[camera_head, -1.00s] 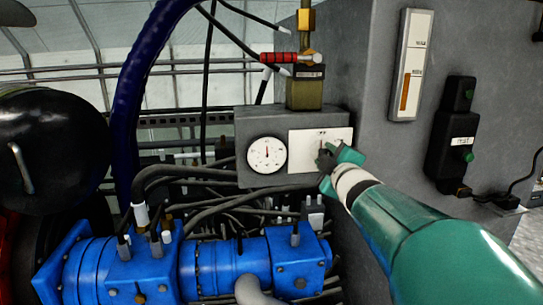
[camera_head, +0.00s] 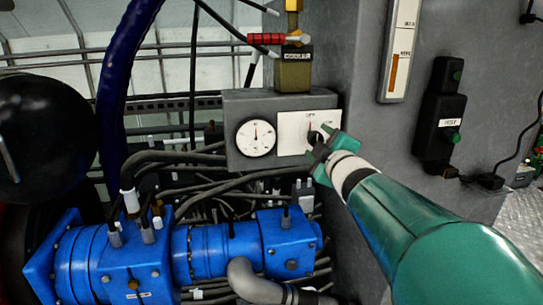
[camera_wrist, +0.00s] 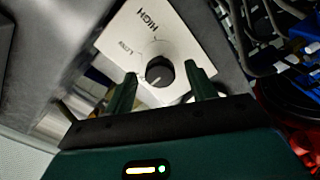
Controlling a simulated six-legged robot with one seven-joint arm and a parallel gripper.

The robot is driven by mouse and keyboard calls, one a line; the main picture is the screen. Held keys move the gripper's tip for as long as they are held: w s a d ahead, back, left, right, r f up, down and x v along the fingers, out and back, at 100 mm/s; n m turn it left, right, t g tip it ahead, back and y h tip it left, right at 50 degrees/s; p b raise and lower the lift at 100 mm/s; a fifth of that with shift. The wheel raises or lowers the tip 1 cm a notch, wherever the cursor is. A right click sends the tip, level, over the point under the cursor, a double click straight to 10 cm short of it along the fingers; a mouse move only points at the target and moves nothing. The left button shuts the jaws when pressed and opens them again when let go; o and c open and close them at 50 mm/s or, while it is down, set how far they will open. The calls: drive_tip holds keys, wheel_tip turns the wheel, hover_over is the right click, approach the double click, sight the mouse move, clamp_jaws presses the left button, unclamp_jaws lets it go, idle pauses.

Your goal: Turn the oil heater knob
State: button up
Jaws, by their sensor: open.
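The oil heater knob (camera_wrist: 160,73) is a round black knob on a white plate (camera_wrist: 187,35) marked "HIGH" in the wrist view. In the head view the plate (camera_head: 293,133) sits on a grey box right of a round gauge, and the knob (camera_head: 316,136) is partly covered by my gripper. My gripper (camera_head: 318,150) is at the plate's lower right. In the wrist view my gripper (camera_wrist: 163,85) is open, with one green finger on each side of the knob. Gaps show between the fingers and the knob; I cannot tell the depth between them.
A round white gauge (camera_head: 256,137) is left of the plate. A brass block (camera_head: 293,70) and red-handled valve (camera_head: 279,39) stand above. Blue hydraulic units (camera_head: 180,255) and black hoses lie below. A black switch box (camera_head: 439,120) is on the grey wall at right.

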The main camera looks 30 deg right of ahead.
drive_tip(key=v, duration=1.1)
drive_tip(key=shift+s, duration=0.15)
